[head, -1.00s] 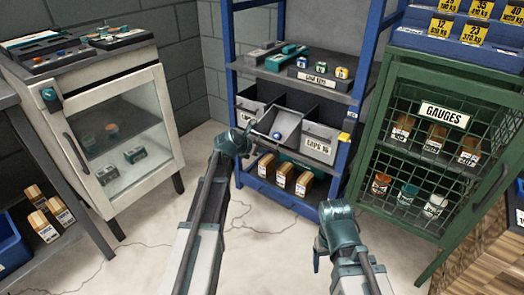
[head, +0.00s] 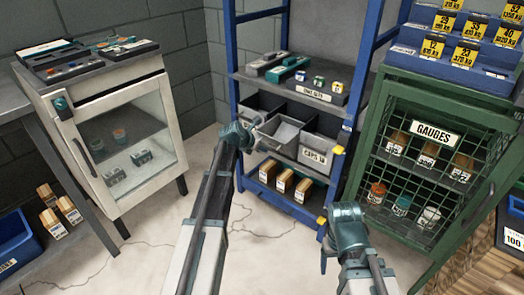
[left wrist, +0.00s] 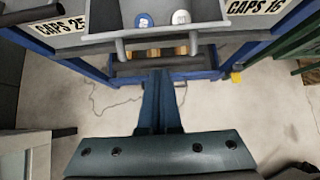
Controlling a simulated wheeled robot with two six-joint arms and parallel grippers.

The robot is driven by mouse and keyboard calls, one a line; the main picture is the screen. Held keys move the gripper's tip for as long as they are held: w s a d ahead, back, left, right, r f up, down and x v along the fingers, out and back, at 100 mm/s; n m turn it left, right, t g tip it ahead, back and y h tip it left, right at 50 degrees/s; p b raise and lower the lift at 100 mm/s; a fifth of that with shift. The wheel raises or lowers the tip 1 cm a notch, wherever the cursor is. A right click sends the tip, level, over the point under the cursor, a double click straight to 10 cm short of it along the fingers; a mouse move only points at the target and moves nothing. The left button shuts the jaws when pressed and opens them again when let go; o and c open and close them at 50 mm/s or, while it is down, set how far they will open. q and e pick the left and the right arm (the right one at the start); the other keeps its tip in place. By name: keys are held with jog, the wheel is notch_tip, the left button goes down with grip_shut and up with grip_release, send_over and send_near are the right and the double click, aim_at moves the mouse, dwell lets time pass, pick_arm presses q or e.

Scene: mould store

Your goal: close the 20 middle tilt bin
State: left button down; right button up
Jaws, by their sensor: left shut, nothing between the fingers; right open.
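The middle tilt bin (head: 287,132) is a grey bin in the blue rack's row of bins. It is tipped open towards me, and its number label does not show. In the left wrist view its front bar handle (left wrist: 170,42) is seen, with a blue and a white cap inside. My left gripper (head: 256,123) is at the front left of this bin. In the left wrist view its fingers (left wrist: 160,73) are shut and empty, just in front of and below the handle; contact cannot be told. My right gripper (head: 323,228) is open and empty, low in front of the rack.
The CAPS 16 bin (head: 316,154) is to the right and the CAPS 25 bin (left wrist: 60,27) to the left. Boxes (head: 285,182) stand on the shelf below. A white glass-door cabinet (head: 121,150) is at left, a green mesh GAUGES cabinet (head: 432,135) at right. The floor between is clear.

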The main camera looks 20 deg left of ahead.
aim_at(269, 137)
pick_arm(q)
jog(key=shift+w+d+r+p, duration=0.3)
jog(key=shift+w+r+p, duration=0.55)
jog(key=shift+w+r, duration=0.1)
jog(key=shift+w+d+r+p, duration=0.3)
jog(key=shift+w+r+p, duration=0.5)
jog(key=shift+r, duration=0.15)
jog(key=shift+w+d+r+p, duration=0.3)
jog(key=shift+w+r+p, duration=0.2)
jog(key=shift+w, duration=0.25)
jog(key=shift+w+d+r+p, duration=0.2)
jog(key=shift+w+r+p, duration=0.05)
jog(key=shift+w, duration=0.3)
jog(key=shift+w+d+r+p, duration=0.2)
jog(key=shift+w+r, duration=0.05)
jog(key=shift+w, duration=0.3)
jog(key=shift+w+d+r, duration=0.1)
jog(key=shift+w, duration=0.05)
jog(key=shift+s+a+r, duration=0.1)
jog(key=shift+s+a, duration=0.1)
jog(key=shift+s, duration=0.35)
jog(key=s+r+p, duration=0.1)
jog(key=s+a+p, duration=0.1)
jog(key=s, duration=0.1)
jog(key=shift+r, duration=0.35)
notch_tip(269, 137, up, 9)
jog(key=p, duration=0.9)
jog(key=shift+s+a, duration=0.15)
